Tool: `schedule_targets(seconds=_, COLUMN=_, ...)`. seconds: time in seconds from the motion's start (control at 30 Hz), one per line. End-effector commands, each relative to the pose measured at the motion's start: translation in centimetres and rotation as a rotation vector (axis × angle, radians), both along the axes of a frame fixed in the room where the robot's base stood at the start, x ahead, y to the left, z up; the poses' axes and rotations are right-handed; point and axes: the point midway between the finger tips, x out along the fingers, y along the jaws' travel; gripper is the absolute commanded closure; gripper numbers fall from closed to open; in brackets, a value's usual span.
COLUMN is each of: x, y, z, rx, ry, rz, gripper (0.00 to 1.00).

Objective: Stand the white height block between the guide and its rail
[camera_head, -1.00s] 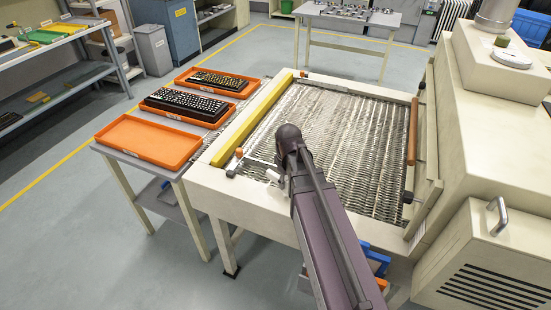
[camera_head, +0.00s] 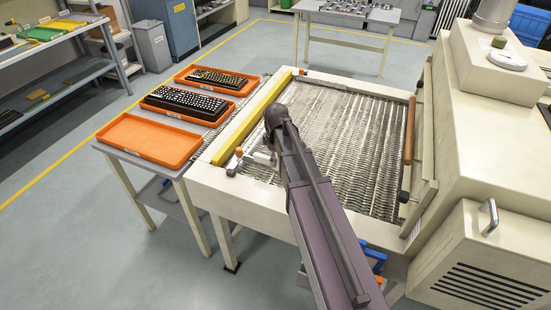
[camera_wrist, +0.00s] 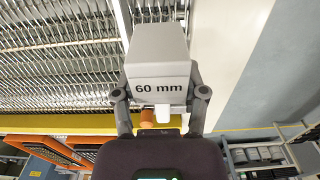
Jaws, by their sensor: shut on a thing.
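My gripper (camera_wrist: 160,84) is shut on the white height block (camera_wrist: 159,60), marked "60 mm". In the wrist view the block is between the two fingers, above the metal mesh belt. In the head view my arm hides most of the gripper; a small white patch near its end may be the block. The yellow guide (camera_head: 256,118) runs along the left side of the belt, beside the cream frame side (camera_head: 212,154), which may be its rail. It also shows in the wrist view (camera_wrist: 60,130). The gap between them is not clearly visible.
An orange knob (camera_head: 239,151) stands at the guide's near end. The mesh belt (camera_head: 350,140) is otherwise clear. A brown roller (camera_head: 409,130) lines its right side. Left of the machine, a table carries orange trays (camera_head: 150,138), two holding keyboards (camera_head: 187,102).

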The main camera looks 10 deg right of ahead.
Motion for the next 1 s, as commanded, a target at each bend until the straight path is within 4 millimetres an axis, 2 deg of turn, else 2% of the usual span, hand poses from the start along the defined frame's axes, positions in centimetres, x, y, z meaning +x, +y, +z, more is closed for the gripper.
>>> schedule_targets(seconds=0.27, x=0.0, y=0.0, z=-1.2, rx=0.000, ry=0.000, rz=0.000, gripper=1.00)
schedule_targets(seconds=1.0, x=0.0, y=0.1, z=-6.2, rx=0.000, ry=0.000, rz=0.001, gripper=1.00)
